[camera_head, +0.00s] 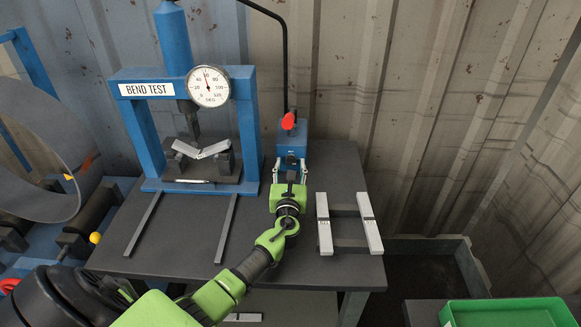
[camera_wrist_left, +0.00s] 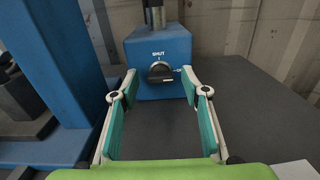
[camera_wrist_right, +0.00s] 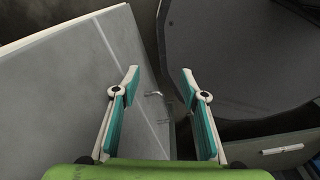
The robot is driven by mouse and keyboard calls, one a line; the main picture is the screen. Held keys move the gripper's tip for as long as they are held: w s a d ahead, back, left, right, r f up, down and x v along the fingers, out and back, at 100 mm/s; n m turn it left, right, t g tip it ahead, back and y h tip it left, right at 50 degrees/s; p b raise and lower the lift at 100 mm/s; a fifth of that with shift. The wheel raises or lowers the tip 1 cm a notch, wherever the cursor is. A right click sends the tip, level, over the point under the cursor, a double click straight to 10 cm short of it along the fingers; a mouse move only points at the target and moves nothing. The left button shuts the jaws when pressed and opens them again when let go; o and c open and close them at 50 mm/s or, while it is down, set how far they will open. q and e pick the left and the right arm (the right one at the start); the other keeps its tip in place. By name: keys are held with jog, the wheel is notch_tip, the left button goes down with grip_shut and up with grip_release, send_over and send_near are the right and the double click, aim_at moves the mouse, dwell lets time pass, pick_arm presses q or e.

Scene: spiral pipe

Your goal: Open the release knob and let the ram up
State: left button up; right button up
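The dark release knob (camera_wrist_left: 160,72) is on the front of the blue pump block (camera_wrist_left: 158,50), under a "SHUT" label; a second label to its right is partly hidden. My left gripper (camera_wrist_left: 155,82) is open, its fingertips on either side of the knob, with no clear contact. In the head view my left gripper (camera_head: 290,172) is in front of the pump block (camera_head: 291,140) and hides the knob. The ram (camera_head: 190,118) of the blue press points down at a V-bent pale strip (camera_head: 200,151). My right gripper (camera_wrist_right: 160,78) is open and empty.
The dial gauge (camera_head: 209,86) hangs on the press frame (camera_head: 145,130). Pale bars (camera_head: 324,235) lie at the right of the dark table (camera_head: 185,240). A green bin (camera_head: 510,313) stands lower right. A large pipe ring is at far left.

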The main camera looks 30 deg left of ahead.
pick_arm(q)
jog(key=v, duration=1.2)
jog(key=shift+s, duration=0.1)
dwell(0.4)
